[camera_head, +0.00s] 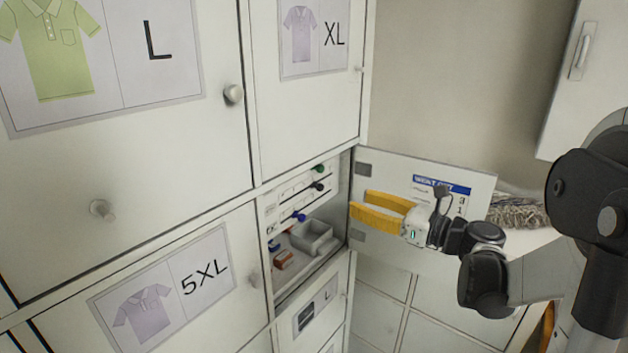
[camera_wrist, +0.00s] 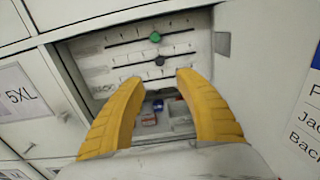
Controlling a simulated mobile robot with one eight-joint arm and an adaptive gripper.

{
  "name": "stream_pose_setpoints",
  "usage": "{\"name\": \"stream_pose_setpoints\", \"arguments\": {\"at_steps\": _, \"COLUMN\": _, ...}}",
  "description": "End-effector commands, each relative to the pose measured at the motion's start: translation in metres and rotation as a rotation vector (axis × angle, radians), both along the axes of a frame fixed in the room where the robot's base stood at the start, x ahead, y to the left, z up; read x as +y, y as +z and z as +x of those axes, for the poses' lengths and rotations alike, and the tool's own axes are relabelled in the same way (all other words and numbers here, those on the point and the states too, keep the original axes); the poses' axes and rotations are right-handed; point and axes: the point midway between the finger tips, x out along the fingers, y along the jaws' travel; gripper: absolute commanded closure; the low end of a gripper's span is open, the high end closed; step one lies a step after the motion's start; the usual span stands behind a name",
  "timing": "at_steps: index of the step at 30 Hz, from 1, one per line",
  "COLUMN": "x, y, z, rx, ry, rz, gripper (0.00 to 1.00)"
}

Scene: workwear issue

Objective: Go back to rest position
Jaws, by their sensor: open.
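My gripper (camera_head: 352,207) has two yellow fingers. In the head view it is in front of the inner side of an open locker door (camera_head: 475,190), to the right of an open compartment. In the wrist view my gripper (camera_wrist: 155,80) is open, with nothing between its fingertips, and faces the compartment. The compartment's back panel (camera_wrist: 110,62) carries sliders with a green knob (camera_wrist: 155,37) and a dark knob (camera_wrist: 159,61). A blue knob (camera_head: 299,216) shows lower down in the head view.
A grey open bin (camera_head: 312,238) and a small red-brown box (camera_head: 284,260) lie inside the compartment. Closed locker doors marked L (camera_head: 160,120), XL (camera_head: 310,110) and 5XL (camera_head: 180,285) surround it. A bristly grey item (camera_head: 517,211) lies on a surface behind my arm at right.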

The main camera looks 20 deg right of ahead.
Motion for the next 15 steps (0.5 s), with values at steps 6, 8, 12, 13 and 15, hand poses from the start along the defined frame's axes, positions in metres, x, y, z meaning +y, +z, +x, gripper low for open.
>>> {"name": "stream_pose_setpoints", "arguments": {"at_steps": 6, "x": 0.031, "y": -0.023, "z": -0.008, "rx": -0.005, "ry": 0.033, "rz": -0.187, "gripper": 0.60}}
{"name": "stream_pose_setpoints", "arguments": {"at_steps": 8, "x": 0.054, "y": -0.042, "z": -0.017, "rx": -0.017, "ry": 0.071, "rz": -0.347, "gripper": 0.60}}
{"name": "stream_pose_setpoints", "arguments": {"at_steps": 12, "x": 0.106, "y": -0.101, "z": -0.060, "rx": -0.098, "ry": 0.234, "rz": -0.858, "gripper": 0.60}}
{"name": "stream_pose_setpoints", "arguments": {"at_steps": 13, "x": 0.114, "y": -0.113, "z": -0.072, "rx": -0.125, "ry": 0.280, "rz": -0.973, "gripper": 0.60}}
{"name": "stream_pose_setpoints", "arguments": {"at_steps": 15, "x": 0.126, "y": -0.142, "z": -0.100, "rx": -0.199, "ry": 0.402, "rz": -1.239, "gripper": 0.60}}
